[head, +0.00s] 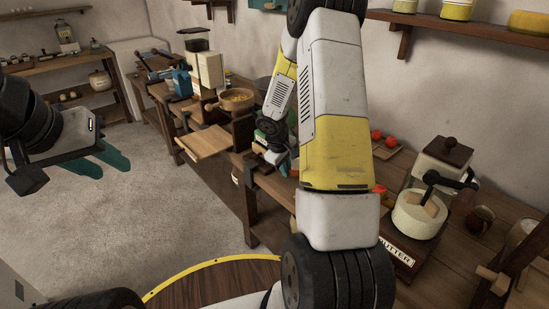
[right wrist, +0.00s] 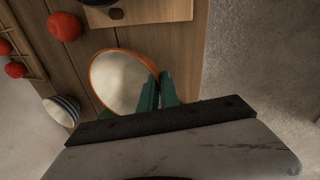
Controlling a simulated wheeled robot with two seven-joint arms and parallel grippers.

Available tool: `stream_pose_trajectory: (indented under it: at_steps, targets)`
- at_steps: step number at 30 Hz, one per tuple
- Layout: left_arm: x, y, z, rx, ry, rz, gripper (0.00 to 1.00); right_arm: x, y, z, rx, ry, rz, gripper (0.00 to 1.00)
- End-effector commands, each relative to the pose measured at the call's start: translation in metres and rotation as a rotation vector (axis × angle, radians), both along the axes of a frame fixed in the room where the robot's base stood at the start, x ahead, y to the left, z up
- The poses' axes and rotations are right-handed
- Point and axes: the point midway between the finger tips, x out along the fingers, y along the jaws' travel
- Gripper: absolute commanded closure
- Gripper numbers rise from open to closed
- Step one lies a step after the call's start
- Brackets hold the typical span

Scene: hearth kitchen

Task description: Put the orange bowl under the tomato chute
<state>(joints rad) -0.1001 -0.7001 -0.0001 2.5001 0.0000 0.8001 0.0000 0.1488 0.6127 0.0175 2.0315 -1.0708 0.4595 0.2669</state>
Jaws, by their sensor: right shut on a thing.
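The orange bowl (right wrist: 122,80), pale inside with an orange rim, shows in the right wrist view over the wooden counter. My right gripper (right wrist: 158,85) is shut on the bowl's rim, at its right side in that view. In the head view the right gripper (head: 268,140) is partly covered by my arm, and I cannot make out the bowl. Red tomatoes lie on a slatted wooden rack (right wrist: 22,48); I cannot tell if this is the tomato chute. My left gripper (head: 104,160) is open and empty over the floor at the left.
A blue-striped bowl (right wrist: 62,110) and a loose tomato (right wrist: 64,27) are near the orange bowl. A butter grinder (head: 425,205) stands on the counter at the right. A wooden pot (head: 236,101) stands further back. The floor (head: 120,225) at left is clear.

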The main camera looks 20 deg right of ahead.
Motion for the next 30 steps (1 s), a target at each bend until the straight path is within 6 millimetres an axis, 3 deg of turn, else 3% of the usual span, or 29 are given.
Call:
stream_pose_trajectory:
  at_steps: [3, 7, 17, 18, 21, 30]
  targets:
    - [0.0, 0.0, 0.0, 0.0, 0.0, 0.0, 0.64, 0.012, -0.019, -0.001, 0.001, -0.001, -0.008, 1.0]
    - [0.0, 0.0, 0.0, 0.0, 0.0, 0.0, 0.64, 0.012, -0.017, -0.015, 0.001, 0.002, 0.001, 1.0]
    - [0.0, 0.0, 0.0, 0.0, 0.0, 0.0, 0.64, 0.012, -0.017, -0.018, 0.0, 0.0, -0.001, 1.0]
    - [0.0, 0.0, 0.0, 0.0, 0.0, 0.0, 0.64, 0.012, -0.017, -0.018, 0.0, 0.0, -0.001, 0.89]
    - [0.0, 0.0, 0.0, 0.0, 0.0, 0.0, 0.64, 0.012, -0.017, -0.018, 0.0, 0.0, -0.001, 0.72]
    - [0.0, 0.0, 0.0, 0.0, 0.0, 0.0, 0.64, 0.012, -0.017, -0.017, 0.0, -0.001, -0.002, 0.72]
